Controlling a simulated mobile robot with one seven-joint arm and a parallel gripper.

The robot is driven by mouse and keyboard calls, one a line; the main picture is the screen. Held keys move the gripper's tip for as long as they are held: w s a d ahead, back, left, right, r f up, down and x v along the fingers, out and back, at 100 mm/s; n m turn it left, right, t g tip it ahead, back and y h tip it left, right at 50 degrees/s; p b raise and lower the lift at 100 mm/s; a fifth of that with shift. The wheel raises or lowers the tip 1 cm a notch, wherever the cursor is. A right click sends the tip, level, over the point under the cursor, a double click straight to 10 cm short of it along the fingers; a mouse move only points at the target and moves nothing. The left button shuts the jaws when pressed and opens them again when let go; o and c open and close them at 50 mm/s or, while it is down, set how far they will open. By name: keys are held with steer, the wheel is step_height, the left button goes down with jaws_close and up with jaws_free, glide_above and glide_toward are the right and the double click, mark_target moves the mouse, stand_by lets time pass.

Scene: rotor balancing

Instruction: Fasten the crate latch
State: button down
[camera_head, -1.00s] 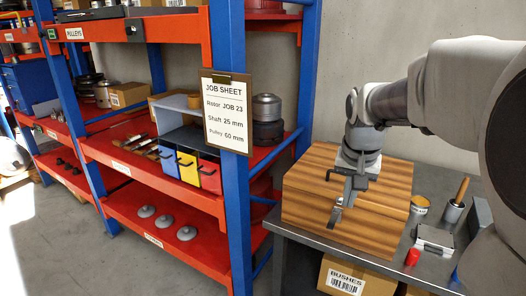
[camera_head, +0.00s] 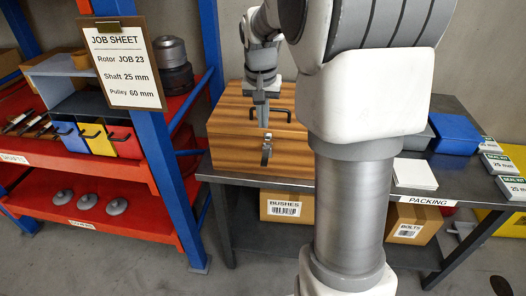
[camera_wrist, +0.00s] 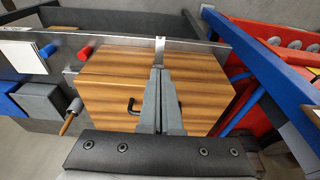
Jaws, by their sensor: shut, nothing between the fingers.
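The wooden crate (camera_head: 228,128) stands closed on the grey bench, with a black handle on its lid. The metal latch (camera_head: 266,153) hangs on the crate's front face near the lid seam. Whether it is hooked is too small to tell. My gripper (camera_head: 262,124) points down just above the latch, shut and empty. In the wrist view, my gripper's fingers (camera_wrist: 159,72) lie together over the crate lid (camera_wrist: 108,72), and the bright latch (camera_wrist: 160,46) shows just past their tips at the crate's edge. I cannot tell whether they touch it.
My arm hides much of the bench right of the crate. A white pad (camera_head: 415,174), a blue box (camera_head: 455,133) and seal kit boxes (camera_head: 503,164) are on the bench (camera_head: 340,185). The shelf's blue post (camera_head: 178,130) stands close left of the crate. Cartons sit below.

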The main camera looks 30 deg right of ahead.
mark_target(264, 160)
steer(key=f, duration=0.4)
steer(key=w+d+f, duration=0.1)
steer(key=f, duration=0.4)
steer(key=w+f, duration=0.1)
steer(key=f, duration=0.3)
steer(key=shift+w+d+f, duration=0.1)
steer(key=shift+d+f, duration=0.1)
steer(key=shift+f, duration=0.2)
steer(key=shift+f, duration=0.1)
